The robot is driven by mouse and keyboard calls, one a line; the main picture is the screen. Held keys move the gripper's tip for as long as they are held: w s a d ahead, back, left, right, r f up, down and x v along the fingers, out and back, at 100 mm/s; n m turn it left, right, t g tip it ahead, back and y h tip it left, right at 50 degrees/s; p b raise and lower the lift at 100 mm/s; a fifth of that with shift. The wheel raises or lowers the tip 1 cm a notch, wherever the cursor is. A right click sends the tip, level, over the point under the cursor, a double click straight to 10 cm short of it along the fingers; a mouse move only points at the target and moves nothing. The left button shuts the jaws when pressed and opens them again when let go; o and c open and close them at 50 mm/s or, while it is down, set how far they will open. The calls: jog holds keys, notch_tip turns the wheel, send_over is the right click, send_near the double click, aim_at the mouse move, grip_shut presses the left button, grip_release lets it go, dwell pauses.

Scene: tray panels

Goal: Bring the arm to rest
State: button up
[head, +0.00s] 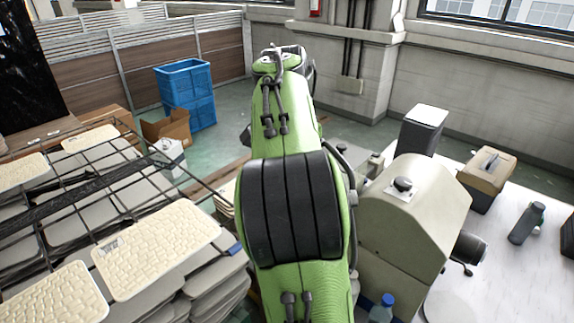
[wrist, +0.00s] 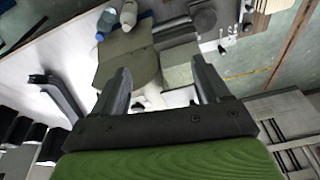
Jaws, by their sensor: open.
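My green arm with a black joint cover stretches up the middle of the head view, away from me. Its gripper end is hidden behind the arm there. In the wrist view my gripper (wrist: 157,88) shows with its two dark fingers spread apart. No object is between the fingertips. Beyond them, the wrist view shows a beige machine (wrist: 127,60) on a white table. The same machine (head: 415,215) stands just right of my arm in the head view.
Left, a rack (head: 75,200) holds several cream panels (head: 157,248). Blue crates (head: 187,95) stand on the floor behind. Right, a white table (head: 500,270) carries a toolbox (head: 487,178), a dark bottle (head: 527,222) and a dark bin (head: 420,130). A blue-capped bottle (head: 382,309) stands near my arm.

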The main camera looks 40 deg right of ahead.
jog(key=shift+d, duration=0.15)
dwell(0.3)
jog(key=s+a+f+n+t+y+b, duration=0.1)
jog(key=s+a+f+n+b, duration=0.1)
jog(key=s+a+f+n, duration=0.2)
jog(key=s+a+f+n+t+y+b, duration=0.1)
jog(key=s+a+f+n+t+b, duration=0.1)
jog(key=s+a+f+n, duration=0.3)
jog(key=s+a+f+n+t+b, duration=0.1)
jog(key=s+a+f+n, duration=0.3)
jog(key=a+n, duration=0.5)
jog(key=a+f+t, duration=0.1)
jog(key=a, duration=0.5)
jog(key=shift+s+a+f+n+y+b, duration=0.25)
jog(key=shift+s+n+y+b, duration=0.05)
jog(key=shift+s+y+b, duration=0.1)
jog(key=shift+c, duration=0.2)
